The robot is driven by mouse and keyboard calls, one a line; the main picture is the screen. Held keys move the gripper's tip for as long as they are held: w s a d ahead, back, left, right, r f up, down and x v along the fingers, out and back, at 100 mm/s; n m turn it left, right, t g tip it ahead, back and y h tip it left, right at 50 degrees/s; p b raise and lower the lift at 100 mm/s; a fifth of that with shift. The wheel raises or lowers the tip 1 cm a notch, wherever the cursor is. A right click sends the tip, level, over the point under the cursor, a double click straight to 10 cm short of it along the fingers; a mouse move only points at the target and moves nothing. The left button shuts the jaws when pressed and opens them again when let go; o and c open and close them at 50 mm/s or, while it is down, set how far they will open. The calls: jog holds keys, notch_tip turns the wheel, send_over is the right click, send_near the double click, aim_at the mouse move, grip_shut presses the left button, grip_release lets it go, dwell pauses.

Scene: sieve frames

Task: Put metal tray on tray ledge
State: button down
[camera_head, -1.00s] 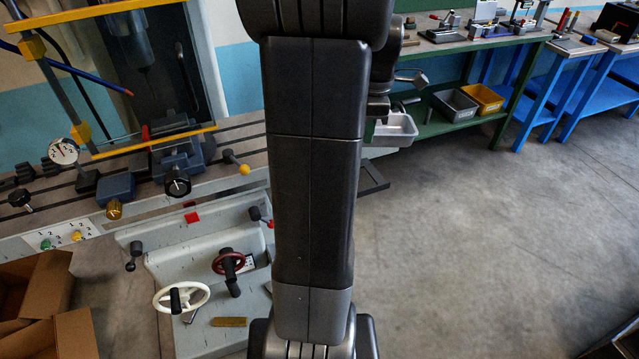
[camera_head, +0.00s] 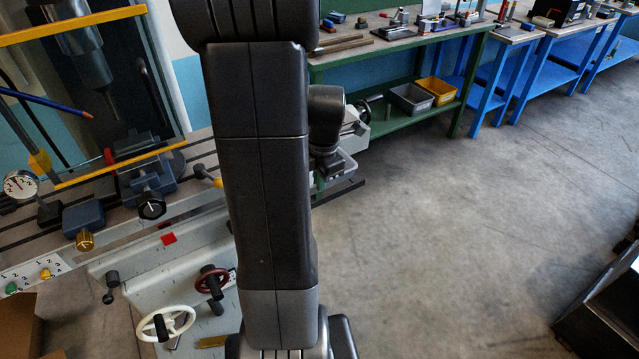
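A green workbench (camera_head: 398,142) carries a grey bin (camera_head: 411,98) and a yellow bin (camera_head: 439,90) on its lower shelf. Blue tables (camera_head: 530,75) stand beyond. A dark open metal box (camera_head: 600,318) is at the lower right. The floor between is clear.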

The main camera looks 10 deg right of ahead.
jog(key=shift+f, duration=0.7)
jog(key=shift+f, duration=0.25)
jog(key=c, duration=1.7)
grip_release()
jog(key=shift+r, duration=0.1)
jog(key=r, duration=0.8)
jog(key=s+r, duration=0.1)
jog(key=r, duration=0.3)
jog(key=shift+s+d+r, duration=0.1)
jog(key=shift+d, duration=0.1)
